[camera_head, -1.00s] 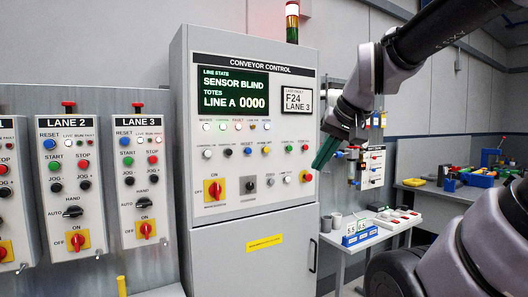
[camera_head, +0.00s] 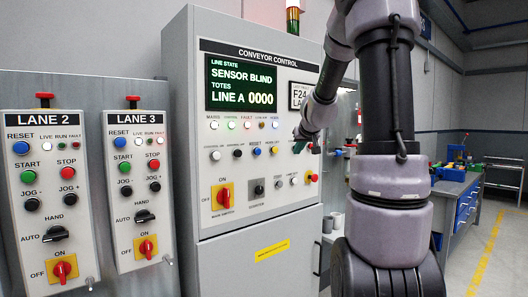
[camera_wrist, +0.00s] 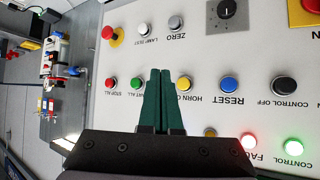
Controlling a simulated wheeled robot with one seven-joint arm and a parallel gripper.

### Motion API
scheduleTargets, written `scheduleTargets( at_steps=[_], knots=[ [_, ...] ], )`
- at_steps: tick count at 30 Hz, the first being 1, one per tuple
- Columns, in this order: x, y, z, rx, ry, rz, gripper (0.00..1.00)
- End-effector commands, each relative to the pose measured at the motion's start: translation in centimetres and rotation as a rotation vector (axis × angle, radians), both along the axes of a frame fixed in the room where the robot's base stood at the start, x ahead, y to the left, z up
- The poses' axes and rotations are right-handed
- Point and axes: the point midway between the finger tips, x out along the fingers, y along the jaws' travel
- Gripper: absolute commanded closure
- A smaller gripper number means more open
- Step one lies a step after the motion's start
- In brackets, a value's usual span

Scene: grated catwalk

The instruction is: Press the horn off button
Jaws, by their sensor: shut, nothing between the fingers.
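The horn button is a yellow round button (camera_wrist: 185,84) on the conveyor control panel. Its label reads "HORN O" with the rest hidden behind my fingers in the wrist view. The yellow button (camera_head: 273,151) also shows in the head view, right of the blue reset button. My gripper (camera_wrist: 160,72) is shut and empty, its green fingers together. In the wrist view its tips lie between the yellow button and the green start all button (camera_wrist: 136,83). In the head view my gripper (camera_head: 298,147) is in front of the panel's right part. I cannot tell whether it touches.
A blue reset button (camera_wrist: 230,84), a black control off button (camera_wrist: 284,86) and a red stop all button (camera_wrist: 110,83) share the row. A red emergency button (camera_wrist: 108,32) is nearby. Lane 2 (camera_head: 46,200) and Lane 3 (camera_head: 140,190) boxes stand to the left.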

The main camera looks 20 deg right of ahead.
Motion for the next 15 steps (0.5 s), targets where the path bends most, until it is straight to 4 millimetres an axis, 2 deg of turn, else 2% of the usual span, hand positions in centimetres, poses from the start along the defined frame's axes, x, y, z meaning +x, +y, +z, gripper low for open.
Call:
scheduleTargets(
  at_steps=[5,15],
  knots=[
    [0.62,-1.5,-0.71,-0.025,0.006,-0.019,1.0],
    [0.68,-1.43,-0.7,-0.025,0.006,-0.017,1.0]
  ],
)
